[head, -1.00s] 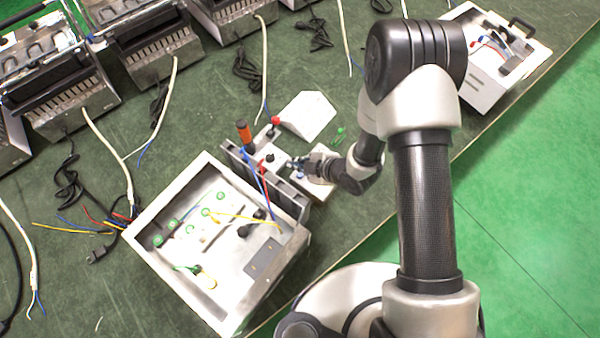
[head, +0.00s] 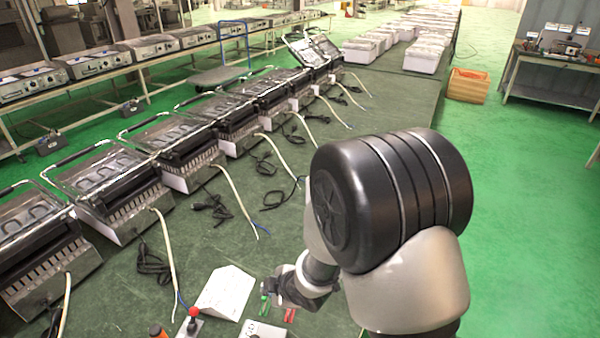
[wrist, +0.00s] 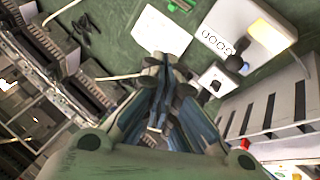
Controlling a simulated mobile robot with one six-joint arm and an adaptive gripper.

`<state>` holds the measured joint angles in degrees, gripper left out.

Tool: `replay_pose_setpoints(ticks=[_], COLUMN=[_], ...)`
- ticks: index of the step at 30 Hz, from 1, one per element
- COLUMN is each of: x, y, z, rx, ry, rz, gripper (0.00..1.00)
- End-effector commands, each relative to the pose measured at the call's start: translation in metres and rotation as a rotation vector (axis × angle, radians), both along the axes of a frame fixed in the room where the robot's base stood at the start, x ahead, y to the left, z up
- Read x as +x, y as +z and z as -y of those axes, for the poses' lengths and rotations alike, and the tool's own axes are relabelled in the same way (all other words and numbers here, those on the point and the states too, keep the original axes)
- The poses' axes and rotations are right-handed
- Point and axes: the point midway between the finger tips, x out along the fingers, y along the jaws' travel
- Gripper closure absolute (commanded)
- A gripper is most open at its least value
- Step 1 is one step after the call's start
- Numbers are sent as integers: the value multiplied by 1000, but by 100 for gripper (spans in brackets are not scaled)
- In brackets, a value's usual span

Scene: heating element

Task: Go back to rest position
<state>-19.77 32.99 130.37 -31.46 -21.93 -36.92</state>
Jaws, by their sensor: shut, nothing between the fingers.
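My gripper (head: 275,287) is low in the head view, at the end of my bent arm, above the green work table (head: 130,290). In the wrist view my gripper (wrist: 165,65) has its fingers together, with nothing held between them. A white sloped block (head: 225,293) lies just left of it in the head view. The block also shows beyond the fingertips in the wrist view (wrist: 158,30). The large grey and black arm joint hides part of the table.
A red knob (head: 193,314) and an orange handle (head: 157,331) are at the bottom edge. Several grill units (head: 105,195) with loose cables line the table's left. Green floor (head: 530,220) is open at right. In the wrist view, a slotted pale box (wrist: 275,110) stands right of my gripper.

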Motion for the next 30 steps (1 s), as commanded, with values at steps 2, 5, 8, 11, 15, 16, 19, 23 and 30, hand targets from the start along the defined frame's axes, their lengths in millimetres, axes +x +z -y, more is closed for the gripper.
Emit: replay_pose_setpoints(ticks=[2, 5, 8, 11, 15, 16, 19, 23, 30], x=[9, 6, -9, -33, -80, -91, -132, -183, -234], y=[42, 84, 123, 158, 197, 203, 222, 236, 243], z=[33, 74, 112, 146, 183, 189, 205, 214, 214], rx=[-7, -5, 13, 48, 118, 135, 201, 284, 369], ry=[-145, -330, -511, -689, -927, -974, -1127, -1285, -1425], rz=[-1, -25, -53, -89, -149, -164, -216, -287, -373], gripper=[100, 100, 100, 100, 100, 100, 100, 100, 100])
